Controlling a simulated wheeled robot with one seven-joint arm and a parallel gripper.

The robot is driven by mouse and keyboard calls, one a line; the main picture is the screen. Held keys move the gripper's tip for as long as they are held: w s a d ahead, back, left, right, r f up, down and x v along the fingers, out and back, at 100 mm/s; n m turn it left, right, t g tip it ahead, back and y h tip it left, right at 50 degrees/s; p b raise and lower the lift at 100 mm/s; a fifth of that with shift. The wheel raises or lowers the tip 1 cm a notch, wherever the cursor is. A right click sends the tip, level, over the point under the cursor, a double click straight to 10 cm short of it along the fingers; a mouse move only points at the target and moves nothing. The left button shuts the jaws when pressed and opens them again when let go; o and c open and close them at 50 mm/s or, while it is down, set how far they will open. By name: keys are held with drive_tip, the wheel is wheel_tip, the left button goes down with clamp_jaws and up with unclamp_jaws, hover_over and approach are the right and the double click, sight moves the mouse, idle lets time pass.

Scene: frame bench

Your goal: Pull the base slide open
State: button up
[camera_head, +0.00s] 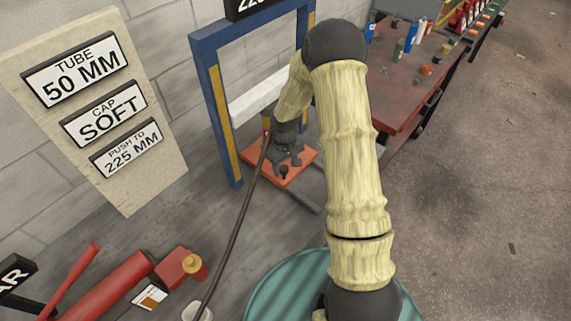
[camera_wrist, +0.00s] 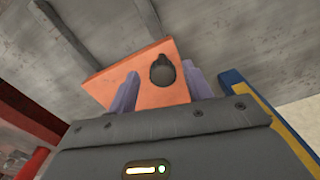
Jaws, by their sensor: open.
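The base slide is an orange plate (camera_head: 263,169) with a dark round knob (camera_head: 284,172) near its front edge, low inside the blue frame (camera_head: 221,130). In the wrist view, the orange plate (camera_wrist: 148,97) lies ahead and the knob (camera_wrist: 162,70) shows between the two finger tips. My gripper (camera_head: 288,155) is over the plate, just behind the knob in the head view. Its fingers (camera_wrist: 159,76) are apart, one on each side of the knob. I cannot tell whether either finger touches it. My arm covers part of the frame's right side.
A white bar (camera_head: 254,101) crosses the frame above the plate. A sign board (camera_head: 150,190) stands at left. A red cylinder tool (camera_head: 110,290) lies at lower left. A dark cable (camera_head: 238,222) runs past the plate. A red table (camera_head: 396,95) with bottles is at right.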

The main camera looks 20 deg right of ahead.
drive_tip(key=shift+a, duration=0.25)
drive_tip(key=shift+c, duration=0.7)
drive_tip(key=shift+s, duration=0.1)
clamp_jaws()
drive_tip(key=shift+s+d, duration=0.1)
drive_tip(key=shift+d, duration=0.05)
